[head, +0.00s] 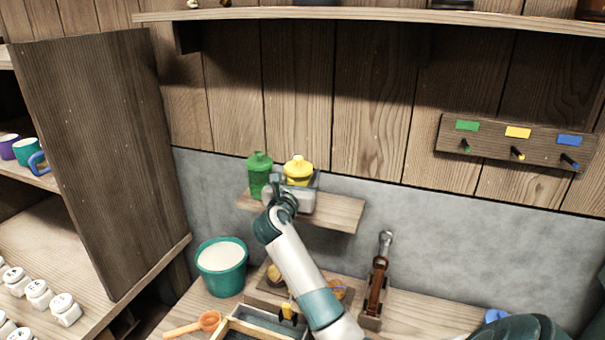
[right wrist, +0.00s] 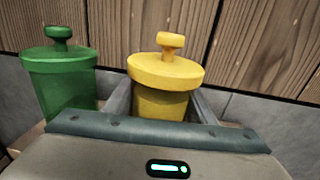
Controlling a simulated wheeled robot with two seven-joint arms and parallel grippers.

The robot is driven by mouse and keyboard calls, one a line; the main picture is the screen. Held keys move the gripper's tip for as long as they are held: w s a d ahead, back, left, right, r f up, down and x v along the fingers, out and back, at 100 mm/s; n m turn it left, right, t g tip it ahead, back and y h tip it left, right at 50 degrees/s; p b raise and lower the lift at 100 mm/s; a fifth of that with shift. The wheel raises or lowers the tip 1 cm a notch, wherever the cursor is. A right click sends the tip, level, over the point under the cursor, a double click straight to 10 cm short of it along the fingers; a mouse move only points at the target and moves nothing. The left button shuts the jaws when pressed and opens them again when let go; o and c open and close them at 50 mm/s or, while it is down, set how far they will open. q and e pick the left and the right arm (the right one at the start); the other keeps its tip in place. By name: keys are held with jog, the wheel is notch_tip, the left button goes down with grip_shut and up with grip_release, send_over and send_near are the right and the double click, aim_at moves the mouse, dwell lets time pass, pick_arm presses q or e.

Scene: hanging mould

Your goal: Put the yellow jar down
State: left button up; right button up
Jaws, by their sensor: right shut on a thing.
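The yellow jar (head: 298,171) with its knobbed lid is upright at the small wall shelf (head: 340,212) in the head view. It also shows in the right wrist view (right wrist: 165,75), between the two fingers. My right gripper (head: 302,183) is shut on the yellow jar. The jar's base is hidden behind the gripper, so I cannot tell whether it touches the shelf. A green jar (head: 258,174) stands on the shelf just left of it, and in the right wrist view the green jar (right wrist: 60,85) is close beside the left finger. My left gripper is not in view.
A teal bucket (head: 221,266) with pale contents stands below the shelf on the left. A brown tool on a stand (head: 376,285) is on the bench to the right. A peg board (head: 515,143) with coloured labels hangs at the right. The shelf's right end is bare.

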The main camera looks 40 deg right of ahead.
jog(key=shift+w+d+f, duration=0.1)
jog(key=shift+d+f, duration=0.05)
jog(key=shift+d, duration=0.1)
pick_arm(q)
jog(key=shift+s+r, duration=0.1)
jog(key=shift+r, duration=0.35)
pick_arm(e)
jog(key=shift+f, duration=0.1)
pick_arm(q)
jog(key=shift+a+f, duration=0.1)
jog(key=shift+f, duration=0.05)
pick_arm(e)
jog(key=shift+f, duration=0.2)
jog(key=o, duration=1.3)
jog(key=shift+a, duration=0.1)
jog(key=shift+r, duration=0.1)
